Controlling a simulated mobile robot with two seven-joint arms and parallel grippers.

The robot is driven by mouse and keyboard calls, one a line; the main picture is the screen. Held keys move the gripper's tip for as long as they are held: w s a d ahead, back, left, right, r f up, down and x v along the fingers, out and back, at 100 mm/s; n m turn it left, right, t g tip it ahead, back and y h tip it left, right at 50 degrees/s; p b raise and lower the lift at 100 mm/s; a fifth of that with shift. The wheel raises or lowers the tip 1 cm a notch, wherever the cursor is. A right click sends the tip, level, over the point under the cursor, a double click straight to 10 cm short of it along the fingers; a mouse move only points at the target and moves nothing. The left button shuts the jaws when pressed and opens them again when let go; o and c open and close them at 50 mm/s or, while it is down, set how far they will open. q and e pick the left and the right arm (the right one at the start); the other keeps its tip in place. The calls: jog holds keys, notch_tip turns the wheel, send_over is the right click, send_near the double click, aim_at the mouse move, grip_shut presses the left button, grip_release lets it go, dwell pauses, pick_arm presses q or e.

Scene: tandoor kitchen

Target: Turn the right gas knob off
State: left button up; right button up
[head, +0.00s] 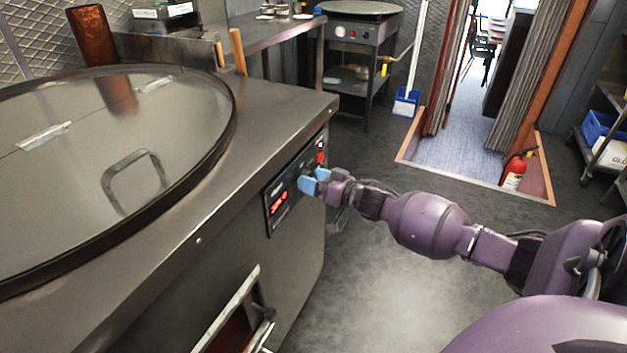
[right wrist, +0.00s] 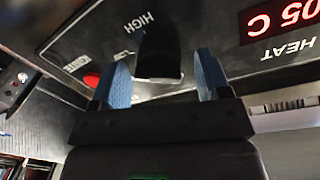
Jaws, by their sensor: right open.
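The control panel (head: 275,187) is on the front face of the tandoor counter, with a lit red display (head: 278,202). My right gripper (head: 314,182) is at this panel, blue fingers open. In the right wrist view a black knob (right wrist: 159,45) lies between the two spread fingers of the gripper (right wrist: 160,72). Whether the fingers touch it I cannot tell. HIGH and LOW labels and a red light (right wrist: 91,80) are beside the knob. In the head view the knob is hidden by the gripper. My left gripper is out of view.
The tandoor's large round lid (head: 60,150) with a handle covers the counter top at left. A slightly open hatch (head: 238,310) is low on the front. A second stove (head: 355,35) stands at the back. A fire extinguisher (head: 515,172) stands by the doorway. The floor between is clear.

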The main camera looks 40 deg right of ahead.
jog(key=c, duration=0.9)
